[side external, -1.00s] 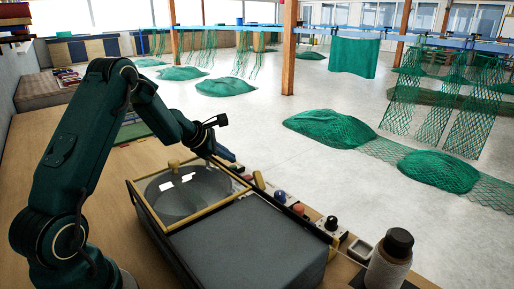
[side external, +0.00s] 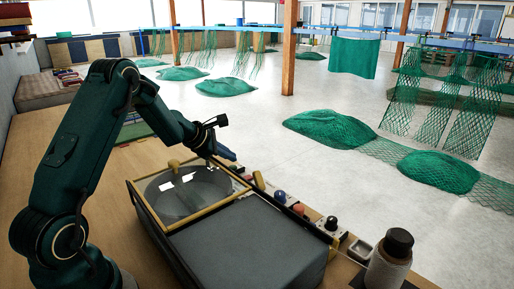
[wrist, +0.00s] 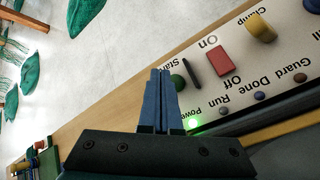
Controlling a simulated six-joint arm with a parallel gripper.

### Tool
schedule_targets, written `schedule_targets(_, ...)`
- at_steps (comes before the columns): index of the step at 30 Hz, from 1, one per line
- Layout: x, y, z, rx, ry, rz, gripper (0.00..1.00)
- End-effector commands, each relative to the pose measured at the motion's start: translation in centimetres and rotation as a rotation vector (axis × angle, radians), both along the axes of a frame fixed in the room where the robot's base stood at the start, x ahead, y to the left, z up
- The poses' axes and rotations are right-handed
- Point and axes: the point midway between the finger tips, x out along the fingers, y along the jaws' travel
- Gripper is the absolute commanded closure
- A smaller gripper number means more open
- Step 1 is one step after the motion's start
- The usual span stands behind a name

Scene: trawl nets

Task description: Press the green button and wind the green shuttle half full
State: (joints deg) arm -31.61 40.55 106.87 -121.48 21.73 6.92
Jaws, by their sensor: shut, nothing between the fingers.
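The green button (wrist: 178,83), marked Start, is on the pale control panel in the wrist view. My gripper (wrist: 160,72) is shut and empty, with its blue fingertips just left of the button in that picture and partly in front of it. I cannot tell whether they touch it. In the side view my gripper (side external: 226,154) is low at the far end of the machine (side external: 250,240). A round window (side external: 160,207) in a yellow frame covers part of the machine. I cannot make out the green shuttle behind it.
The panel also has a red On/Off switch (wrist: 219,61), a yellow Clamp knob (wrist: 261,28), a lit green Power lamp (wrist: 194,124) and unlit Run, Done and Guard lamps. Green nets lie on the floor beyond.

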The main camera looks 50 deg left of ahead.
Motion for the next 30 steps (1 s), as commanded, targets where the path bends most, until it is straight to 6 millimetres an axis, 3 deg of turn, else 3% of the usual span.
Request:
schedule_targets(1, -0.59, -0.34, -1.71, -0.011, 0.04, -0.005, 1.0)
schedule_targets(30, -0.57, -0.45, -2.6, -0.01, 0.04, -0.008, 1.0)
